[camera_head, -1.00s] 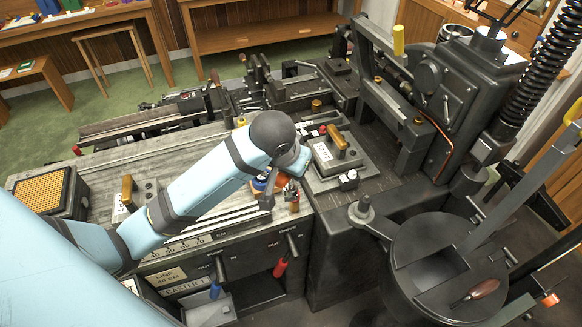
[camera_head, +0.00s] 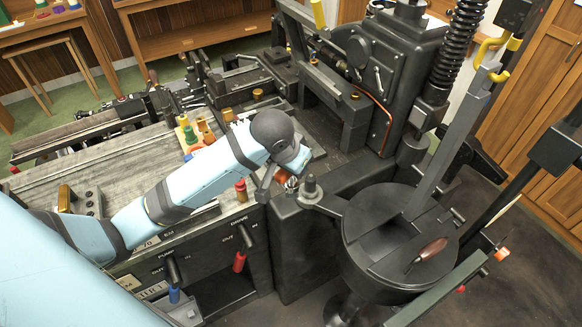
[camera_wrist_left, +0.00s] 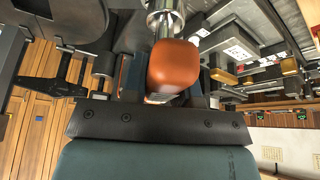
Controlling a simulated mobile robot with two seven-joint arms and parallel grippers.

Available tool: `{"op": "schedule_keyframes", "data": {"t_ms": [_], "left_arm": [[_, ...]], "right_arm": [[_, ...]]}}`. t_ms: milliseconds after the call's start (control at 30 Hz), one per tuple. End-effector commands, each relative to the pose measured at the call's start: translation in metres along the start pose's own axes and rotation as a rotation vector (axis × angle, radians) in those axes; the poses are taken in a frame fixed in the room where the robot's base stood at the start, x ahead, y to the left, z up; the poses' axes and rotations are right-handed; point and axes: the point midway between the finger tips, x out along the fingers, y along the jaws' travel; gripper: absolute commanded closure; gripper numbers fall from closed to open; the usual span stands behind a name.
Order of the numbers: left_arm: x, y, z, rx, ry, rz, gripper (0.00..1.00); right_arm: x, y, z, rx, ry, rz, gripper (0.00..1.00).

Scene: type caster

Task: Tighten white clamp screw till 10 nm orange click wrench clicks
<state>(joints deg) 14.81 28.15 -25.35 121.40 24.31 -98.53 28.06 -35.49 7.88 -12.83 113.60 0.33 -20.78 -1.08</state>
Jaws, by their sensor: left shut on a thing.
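My left gripper (camera_head: 284,177) is shut on the orange wrench (camera_head: 279,176), at the front edge of the machine bed near the round dark pot. In the left wrist view the wrench's rounded orange handle (camera_wrist_left: 175,66) sits between the fingers, and a bright metal shaft and collar (camera_wrist_left: 165,18) extend from it toward the top. In the head view my gripper and forearm cover most of the wrench. I cannot make out the white clamp screw for certain; a small shiny part (camera_head: 291,184) shows just beside the gripper. My right gripper is not in view.
A round dark pot (camera_head: 385,240) with a wooden-handled tool (camera_head: 428,252) stands close on the right. The tall black casting machine (camera_head: 390,60) stands behind. Red (camera_head: 239,262) and blue (camera_head: 174,295) handles hang at the front.

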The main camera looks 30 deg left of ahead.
Motion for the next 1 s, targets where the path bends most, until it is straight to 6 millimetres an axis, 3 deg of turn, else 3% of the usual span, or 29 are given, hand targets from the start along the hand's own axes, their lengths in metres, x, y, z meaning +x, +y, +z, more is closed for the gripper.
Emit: {"op": "schedule_keyframes", "data": {"t_ms": [267,600,767,1000], "left_arm": [[0.026,-0.022,-0.05,0.342,0.006,0.144,1.0],[0.046,-0.075,-0.121,0.743,0.015,0.319,1.0],[0.048,-0.092,-0.138,0.83,0.017,0.358,1.0],[0.049,-0.096,-0.142,0.856,0.017,0.37,1.0]], "right_arm": [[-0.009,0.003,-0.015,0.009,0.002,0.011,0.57],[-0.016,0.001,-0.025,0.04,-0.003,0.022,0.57],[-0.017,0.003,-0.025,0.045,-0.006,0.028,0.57],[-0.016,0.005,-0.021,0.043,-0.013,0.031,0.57]]}}
